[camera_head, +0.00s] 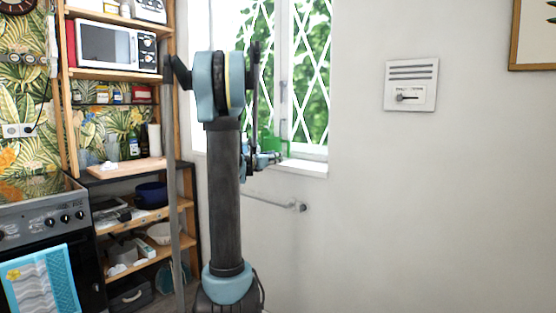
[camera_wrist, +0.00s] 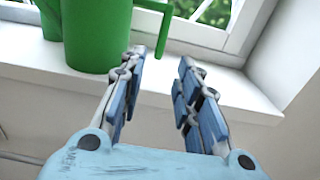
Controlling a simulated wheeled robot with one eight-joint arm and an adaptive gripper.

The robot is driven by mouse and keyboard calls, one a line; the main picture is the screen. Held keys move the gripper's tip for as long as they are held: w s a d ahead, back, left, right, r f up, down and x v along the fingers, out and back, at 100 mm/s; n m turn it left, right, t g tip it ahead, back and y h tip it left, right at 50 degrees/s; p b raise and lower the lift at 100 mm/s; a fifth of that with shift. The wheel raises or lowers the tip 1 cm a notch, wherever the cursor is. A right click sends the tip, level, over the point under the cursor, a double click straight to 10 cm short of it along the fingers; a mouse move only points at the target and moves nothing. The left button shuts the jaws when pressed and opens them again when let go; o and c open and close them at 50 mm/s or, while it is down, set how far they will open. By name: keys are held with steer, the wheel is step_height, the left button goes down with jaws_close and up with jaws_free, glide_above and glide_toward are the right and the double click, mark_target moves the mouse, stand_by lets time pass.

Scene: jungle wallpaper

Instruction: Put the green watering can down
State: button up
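The green watering can (camera_wrist: 95,38) stands upright on the white window sill (camera_wrist: 28,58), at the upper left of the wrist view, with its top cut off. Its handle (camera_wrist: 163,28) hangs down on the right side, just beyond my left finger's tip. My gripper (camera_wrist: 162,57) is open, with bare sill showing between its blue-padded fingers and nothing held. In the head view the can (camera_head: 272,144) is small at the window, partly hidden by my arm, and my gripper (camera_head: 266,160) is beside it.
The window (camera_wrist: 200,14) with a white lattice is right behind the sill. The sill's right part is clear up to the side wall. A towel rail (camera_head: 275,202) runs along the wall below. Shelves (camera_head: 150,215) and a stove (camera_head: 45,215) stand to the left.

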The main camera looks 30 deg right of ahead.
steer(key=shift+s+a, duration=0.15)
steer(key=shift+a, duration=0.35)
